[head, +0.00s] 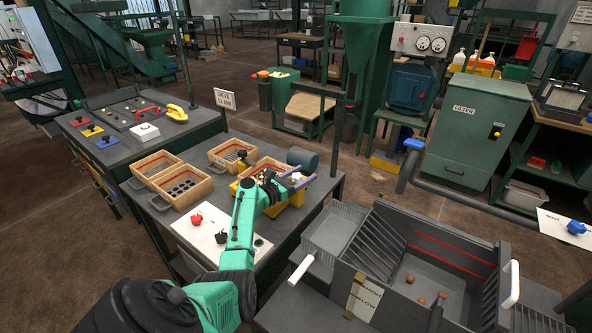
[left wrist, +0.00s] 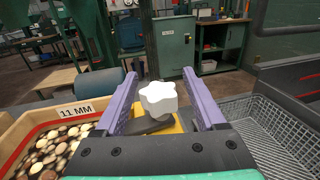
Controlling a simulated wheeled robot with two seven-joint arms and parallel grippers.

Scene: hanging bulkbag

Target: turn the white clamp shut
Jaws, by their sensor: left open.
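The white clamp (left wrist: 159,98) is a lobed knob standing on a dark lever over a yellow body (left wrist: 172,125) in the left wrist view. My left gripper (left wrist: 159,80) is open, with one purple finger on each side of the knob and visible gaps between them. In the head view my left gripper (head: 296,175) reaches over the yellow body (head: 292,197) at the bench's right end; the knob is small and partly hidden there. My right gripper is not in view.
A wooden box marked 11 MM (left wrist: 75,112), filled with round pieces, stands left of the gripper. Other wooden boxes (head: 185,178), a dark cylinder (head: 302,158) and a white plate with a red knob (head: 197,220) share the bench. A wire basket (left wrist: 270,135) is at right.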

